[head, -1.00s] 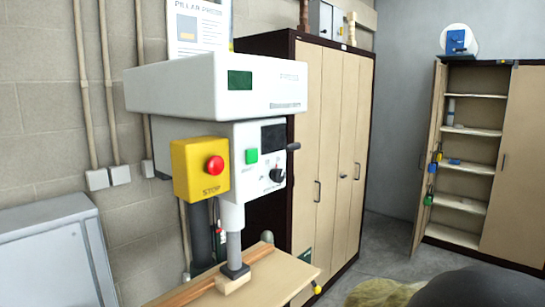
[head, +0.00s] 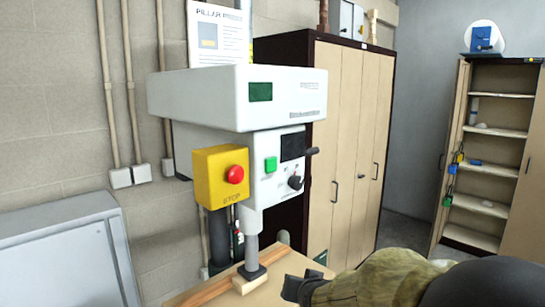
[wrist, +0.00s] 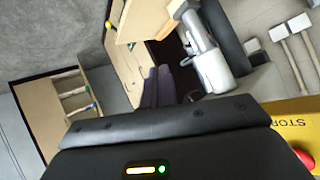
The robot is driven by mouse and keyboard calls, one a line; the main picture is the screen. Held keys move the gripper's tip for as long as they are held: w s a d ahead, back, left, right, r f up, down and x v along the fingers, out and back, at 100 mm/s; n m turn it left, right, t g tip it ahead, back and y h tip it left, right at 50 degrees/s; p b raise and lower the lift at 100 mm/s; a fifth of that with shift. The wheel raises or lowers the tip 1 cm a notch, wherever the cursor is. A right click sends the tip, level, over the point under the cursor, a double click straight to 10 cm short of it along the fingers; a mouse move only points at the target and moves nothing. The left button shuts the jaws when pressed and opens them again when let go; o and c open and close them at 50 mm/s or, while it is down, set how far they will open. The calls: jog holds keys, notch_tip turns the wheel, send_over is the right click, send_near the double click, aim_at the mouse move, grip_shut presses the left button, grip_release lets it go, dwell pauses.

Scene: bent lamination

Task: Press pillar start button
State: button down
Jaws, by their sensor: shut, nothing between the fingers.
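The white pillar machine (head: 235,98) stands left of centre in the head view. Its green start button (head: 270,164) is on the front panel, right of a yellow box (head: 212,180) with a red stop button (head: 235,174). My gripper (head: 292,288) is low in the head view, below and right of the start button and apart from it, near the machine's table. In the wrist view my gripper's dark fingers (wrist: 167,75) are together and empty. The yellow box (wrist: 295,118) and part of the red button (wrist: 306,158) show at the right edge there. The start button does not show in the wrist view.
A wooden strip (head: 205,291) and a small block (head: 248,282) lie on the machine's table under the spindle. A dark knob (head: 295,182) and a handle (head: 312,151) stick out right of the start button. A grey cabinet (head: 60,255) stands at left.

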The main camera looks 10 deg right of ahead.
aim_at(271, 165)
jog(key=w+r+m+t+h+p, duration=0.1)
jog(key=w+r+t, duration=0.1)
jog(key=r, duration=0.6)
jog(key=w+d+r+m+t+h+p, duration=0.1)
jog(key=w+r+m+t, duration=0.1)
jog(key=r, duration=0.5)
jog(key=w+d+r+m+t+p, duration=0.1)
jog(key=w+r+m+t, duration=0.1)
jog(key=r, duration=0.6)
jog(key=shift+w+d+r+t+h+p, duration=0.35)
jog(key=shift+w+t, duration=0.2)
jog(key=shift+t, duration=0.55)
jog(key=shift+a, duration=0.15)
jog(key=w+a+p, duration=0.3)
jog(key=w+a, duration=0.2)
jog(key=w, duration=0.2)
jog(key=shift+p, duration=0.35)
jog(key=shift+w+a+f, duration=0.1)
jog(key=shift+w, duration=0.05)
jog(key=shift+w+a, duration=0.2)
jog(key=shift+w, duration=0.1)
